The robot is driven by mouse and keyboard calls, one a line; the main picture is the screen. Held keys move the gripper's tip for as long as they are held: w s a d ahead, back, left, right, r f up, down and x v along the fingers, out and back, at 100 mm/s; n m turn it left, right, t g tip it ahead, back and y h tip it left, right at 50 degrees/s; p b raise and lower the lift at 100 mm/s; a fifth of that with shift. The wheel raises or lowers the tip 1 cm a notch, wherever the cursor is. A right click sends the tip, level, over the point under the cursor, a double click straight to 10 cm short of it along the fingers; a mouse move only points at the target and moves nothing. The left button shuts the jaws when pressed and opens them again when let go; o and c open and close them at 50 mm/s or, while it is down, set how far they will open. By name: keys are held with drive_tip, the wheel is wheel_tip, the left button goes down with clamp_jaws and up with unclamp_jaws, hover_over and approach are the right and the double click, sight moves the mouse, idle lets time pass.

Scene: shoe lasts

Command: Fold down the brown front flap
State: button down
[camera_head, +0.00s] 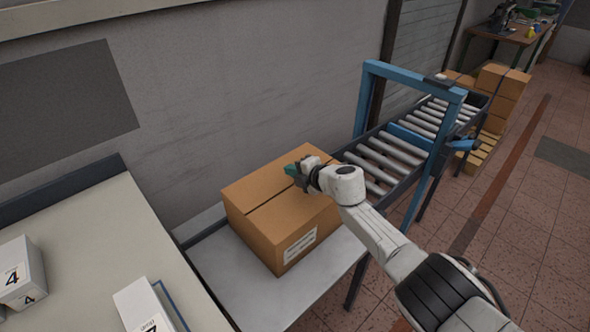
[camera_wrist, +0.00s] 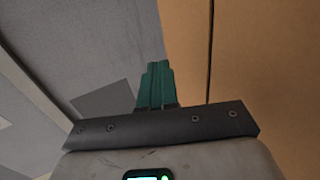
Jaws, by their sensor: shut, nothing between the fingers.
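A brown cardboard box (camera_head: 290,237) stands on a light metal table in the head view. Its top looks flat, with a dark seam running across it, and a white label is on its front side. My gripper (camera_head: 291,170) is over the far part of the box top, and its green fingers are together with nothing between them. In the wrist view the green fingertips (camera_wrist: 157,68) lie beside the brown cardboard (camera_wrist: 265,55), which has a dark seam. I cannot tell whether the fingers touch the box. My wrist hides part of the top.
A roller conveyor (camera_head: 385,160) with a blue frame (camera_head: 412,82) stands behind the box to the right. A pale table (camera_head: 95,235) with white boxes (camera_head: 20,272) is on the left. A grey wall runs behind. Stacked cartons (camera_head: 500,95) stand far right.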

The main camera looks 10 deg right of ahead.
wheel_tip(320, 180, up, 12)
drive_tip(key=p, duration=0.7)
drive_tip(key=s+d+f+m+g+h+b, duration=0.1)
drive_tip(key=s+d+f+m+h, duration=0.3)
drive_tip(key=s+m, duration=0.45)
drive_tip(key=s+d+f+m+h, duration=0.3)
drive_tip(key=s+d+f+m, duration=0.3)
drive_tip(key=s, duration=0.3)
drive_tip(key=s+d+f+m+g+h+b, duration=0.1)
drive_tip(key=s+d+f+m+h, duration=0.3)
drive_tip(key=s+m, duration=0.45)
drive_tip(key=s+d+f+m+g+y, duration=0.1)
drive_tip(key=s+d+g, duration=0.1)
drive_tip(key=s, duration=0.8)
drive_tip(key=s+d+f+m+g+y, duration=0.1)
drive_tip(key=s+d+g, duration=0.1)
drive_tip(key=s, duration=0.9)
drive_tip(key=s+d+m+g+y, duration=0.1)
drive_tip(key=s+d+g, duration=0.1)
drive_tip(key=s, duration=0.8)
drive_tip(key=shift+s+d+f+g+b, duration=0.3)
drive_tip(key=shift+d+f+g, duration=0.1)
drive_tip(key=shift+g, duration=0.5)
drive_tip(key=shift+w, duration=0.1)
